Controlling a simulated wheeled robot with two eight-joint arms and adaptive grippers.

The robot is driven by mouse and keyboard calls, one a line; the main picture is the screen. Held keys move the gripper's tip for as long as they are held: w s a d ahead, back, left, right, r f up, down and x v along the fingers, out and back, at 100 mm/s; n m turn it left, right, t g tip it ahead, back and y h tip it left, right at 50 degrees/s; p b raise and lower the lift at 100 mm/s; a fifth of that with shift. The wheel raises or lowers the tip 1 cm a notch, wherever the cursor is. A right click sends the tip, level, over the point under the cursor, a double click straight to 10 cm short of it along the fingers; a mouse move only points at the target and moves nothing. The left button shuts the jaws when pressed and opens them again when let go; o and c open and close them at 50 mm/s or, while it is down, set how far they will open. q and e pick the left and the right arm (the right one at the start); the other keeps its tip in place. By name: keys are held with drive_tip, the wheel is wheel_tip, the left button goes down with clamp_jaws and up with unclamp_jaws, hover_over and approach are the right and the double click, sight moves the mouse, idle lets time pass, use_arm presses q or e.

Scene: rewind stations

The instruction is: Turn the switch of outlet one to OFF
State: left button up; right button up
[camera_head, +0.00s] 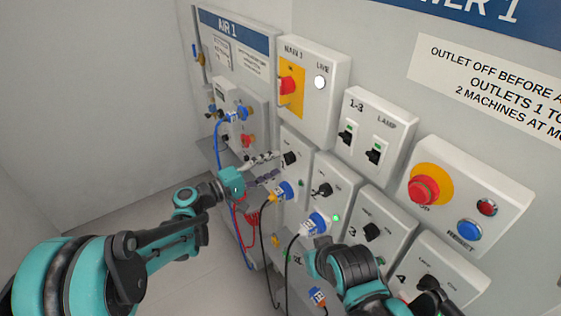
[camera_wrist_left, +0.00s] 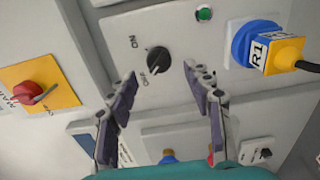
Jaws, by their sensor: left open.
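The outlet one box (camera_head: 296,148) carries a black rotary switch (camera_head: 290,158), which also shows in the left wrist view (camera_wrist_left: 158,60) with ON and OFF printed to its left. I cannot surely tell which mark the knob points at. A green lamp (camera_wrist_left: 204,13) and a blue plug with a yellow R1 end (camera_wrist_left: 247,45) are beside it. My left gripper (camera_wrist_left: 160,72) is open, its fingers on either side of the knob and apart from it. In the head view the left gripper (camera_head: 258,166) is by the box. My right arm is at lower right; its finger state is unclear.
Outlet boxes two (camera_head: 335,180), three (camera_head: 372,215) and four (camera_head: 430,262) step down to the right. A red emergency button (camera_head: 424,190), a blue reset button (camera_head: 470,230) and the main switch (camera_head: 289,86) are above. Cables hang below the plugs. The floor at left is clear.

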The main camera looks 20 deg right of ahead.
use_arm(q)
drive_tip(key=v, duration=0.8)
drive_tip(key=s+a+f+m+y, duration=0.2)
drive_tip(key=s+a+f+y, duration=0.2)
drive_tip(key=s+a+y, duration=0.4)
drive_tip(key=s+a+f+m+t+y, duration=0.1)
drive_tip(key=s+a+f+y, duration=0.3)
drive_tip(key=s+a+y, duration=0.5)
drive_tip(key=s+a+m, duration=0.1)
drive_tip(key=s+a, duration=0.4)
drive_tip(key=a, duration=0.2)
